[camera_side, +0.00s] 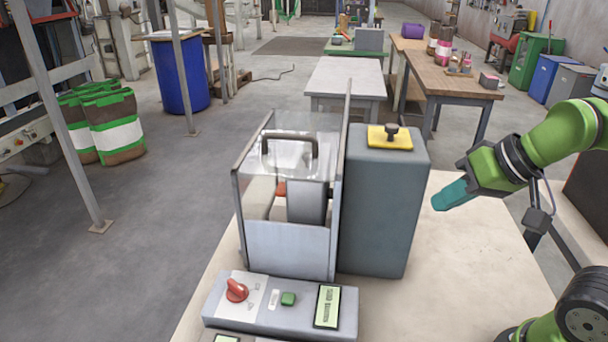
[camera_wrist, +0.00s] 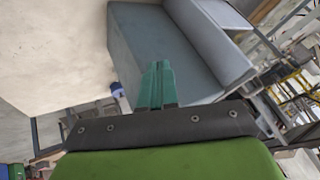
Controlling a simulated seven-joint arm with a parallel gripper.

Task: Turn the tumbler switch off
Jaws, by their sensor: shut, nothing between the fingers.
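The control panel (camera_side: 262,322) lies at the front of the bench in the side view. On it are a red turn knob (camera_side: 237,290), a small pale element (camera_side: 274,299) that may be a rocker, and a green button (camera_side: 288,299). I cannot tell which is the tumbler switch or its setting. My gripper (camera_side: 438,204) has teal fingers, shut and empty, in the air to the right of the grey cabinet (camera_side: 380,215). It is apart from the panel. In the wrist view, the closed fingers (camera_wrist: 158,68) point towards the cabinet (camera_wrist: 150,45); the panel does not show.
A clear guarded housing (camera_side: 290,250) with a dark handle stands behind the panel, left of the cabinet. A yellow plate with a black knob (camera_side: 391,132) tops the cabinet. A display (camera_side: 328,306) sits at the panel's right. The bench top (camera_side: 460,265) is bare right of the cabinet.

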